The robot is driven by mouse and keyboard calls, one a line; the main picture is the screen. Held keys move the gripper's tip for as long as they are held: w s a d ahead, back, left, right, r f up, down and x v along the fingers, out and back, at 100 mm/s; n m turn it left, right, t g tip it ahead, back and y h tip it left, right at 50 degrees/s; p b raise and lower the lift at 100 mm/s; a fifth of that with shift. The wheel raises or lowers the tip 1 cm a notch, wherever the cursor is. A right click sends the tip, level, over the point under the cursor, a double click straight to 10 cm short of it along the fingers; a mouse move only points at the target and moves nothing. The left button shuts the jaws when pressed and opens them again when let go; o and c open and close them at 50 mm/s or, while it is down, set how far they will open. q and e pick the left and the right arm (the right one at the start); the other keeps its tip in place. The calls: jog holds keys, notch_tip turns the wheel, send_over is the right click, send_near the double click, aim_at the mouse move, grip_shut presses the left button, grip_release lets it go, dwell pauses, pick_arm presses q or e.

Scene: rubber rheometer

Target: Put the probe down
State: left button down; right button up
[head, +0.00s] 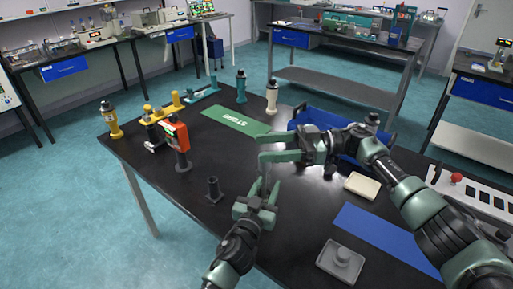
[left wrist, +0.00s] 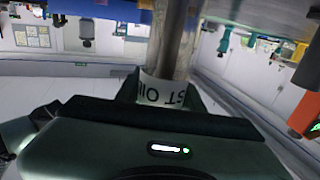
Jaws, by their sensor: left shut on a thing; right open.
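My left gripper (head: 262,190) points away from me over the black table and is shut on a slim grey cylindrical thing, likely the probe. In the left wrist view this grey cylinder (left wrist: 174,45) rises from between the jaws, and a white label with upside-down letters shows there. In the head view the held thing is small and mostly hidden by the fingers. My right gripper (head: 272,157) is open and empty, just beyond the left one, with its fingers pointing left. I cannot tell whether the two touch.
A green lettered mat (head: 236,123), blue tray (head: 312,117), blue mat (head: 377,236), grey pedestal (head: 341,261) and cream block (head: 361,186) are on the table. A black holder (head: 213,189) and an orange-headed instrument (head: 178,138) stand left. The left front tabletop is clear.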

jog(key=d, duration=0.6)
jog(key=shift+w, duration=0.45)
jog(key=shift+d, duration=0.1)
pick_arm(q)
jog(key=c, duration=0.8)
grip_release()
